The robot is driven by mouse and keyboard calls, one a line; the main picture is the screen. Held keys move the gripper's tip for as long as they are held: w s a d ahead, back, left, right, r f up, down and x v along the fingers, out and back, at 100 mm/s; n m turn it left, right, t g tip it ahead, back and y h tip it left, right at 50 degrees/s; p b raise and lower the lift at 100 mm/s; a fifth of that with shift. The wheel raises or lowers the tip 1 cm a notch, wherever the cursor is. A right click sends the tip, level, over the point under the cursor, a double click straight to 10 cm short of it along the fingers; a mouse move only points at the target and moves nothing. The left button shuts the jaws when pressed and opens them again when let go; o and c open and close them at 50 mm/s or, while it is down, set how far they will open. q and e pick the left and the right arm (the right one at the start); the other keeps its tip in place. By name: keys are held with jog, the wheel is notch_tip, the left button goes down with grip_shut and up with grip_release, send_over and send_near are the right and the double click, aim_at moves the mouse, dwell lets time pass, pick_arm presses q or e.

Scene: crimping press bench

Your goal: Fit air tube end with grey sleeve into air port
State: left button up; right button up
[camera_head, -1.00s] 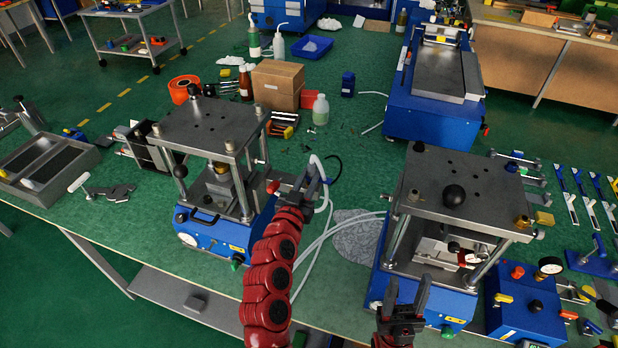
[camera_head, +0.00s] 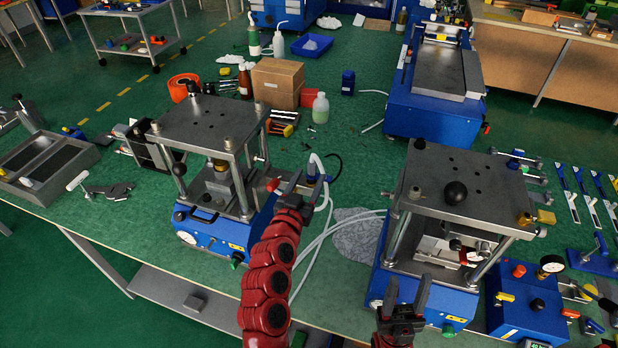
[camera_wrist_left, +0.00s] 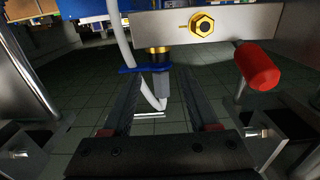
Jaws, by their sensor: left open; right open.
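In the head view my left gripper (camera_head: 305,185) is open between the two presses, just short of the white air tube (camera_head: 327,190), which loops down beside a dark blue piece (camera_head: 313,168). In the left wrist view the grey sleeve (camera_wrist_left: 161,84) shows between the open fingers, apart from both. It lies in line with a brass fitting (camera_wrist_left: 158,52) with a blue collar (camera_wrist_left: 145,69); how deep it sits there I cannot tell. The white tube (camera_wrist_left: 124,45) passes beside the fitting. My right gripper (camera_head: 405,298) is open and empty in front of the right press.
The left press (camera_head: 210,125) and right press (camera_head: 465,185) flank the left gripper. A red knob (camera_wrist_left: 258,66) and steel bar (camera_wrist_left: 228,22) are close to it in the wrist view. White hoses cross a grey patch (camera_head: 355,235).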

pick_arm(q)
jog(key=p+v, duration=0.3)
jog(key=v, duration=1.3)
jog(key=shift+s, duration=0.3)
jog(key=shift+a+r, duration=0.1)
